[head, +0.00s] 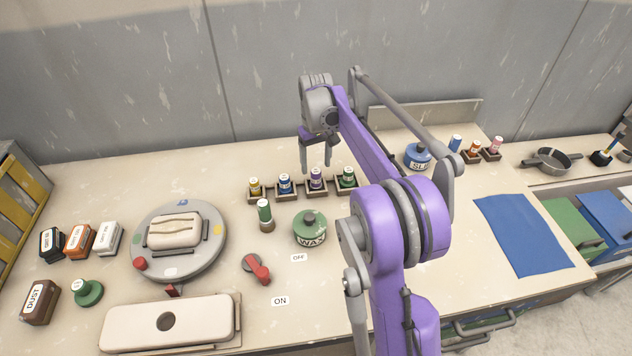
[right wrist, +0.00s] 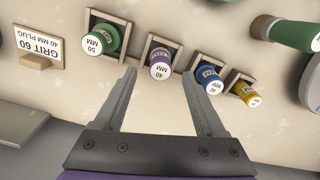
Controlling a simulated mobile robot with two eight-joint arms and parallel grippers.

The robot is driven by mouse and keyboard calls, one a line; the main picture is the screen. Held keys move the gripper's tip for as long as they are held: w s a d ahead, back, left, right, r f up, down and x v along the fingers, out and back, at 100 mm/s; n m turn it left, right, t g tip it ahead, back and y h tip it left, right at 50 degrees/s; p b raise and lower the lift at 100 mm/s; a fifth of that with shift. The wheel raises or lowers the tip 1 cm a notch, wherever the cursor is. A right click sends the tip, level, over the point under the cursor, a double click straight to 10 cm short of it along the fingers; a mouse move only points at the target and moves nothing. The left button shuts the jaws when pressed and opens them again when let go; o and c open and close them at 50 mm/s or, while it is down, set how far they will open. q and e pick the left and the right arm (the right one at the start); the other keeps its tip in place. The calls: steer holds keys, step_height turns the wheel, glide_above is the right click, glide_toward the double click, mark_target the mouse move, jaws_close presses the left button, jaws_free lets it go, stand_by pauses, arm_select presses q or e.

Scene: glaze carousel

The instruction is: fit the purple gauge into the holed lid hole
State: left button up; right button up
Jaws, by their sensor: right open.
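The purple gauge (head: 316,176) stands upright in a small square holder, in a row with yellow, blue and green ones. My left gripper is not in view.
Neighbouring blue (head: 284,182) and green (head: 348,176) gauges stand close on either side. A loose green-topped cylinder (head: 265,213) and a green WAX pot (head: 309,228) stand in front. A round carousel (head: 213,262) and a red-handled switch (head: 258,269) lie towards the lid.

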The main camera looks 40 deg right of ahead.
mark_target(316, 170)
step_height(316, 170, down, 5)
steer(key=shift+w+r, duration=0.1)
steer(key=shift+w, duration=0.05)
jaws_close()
stand_by(0.4)
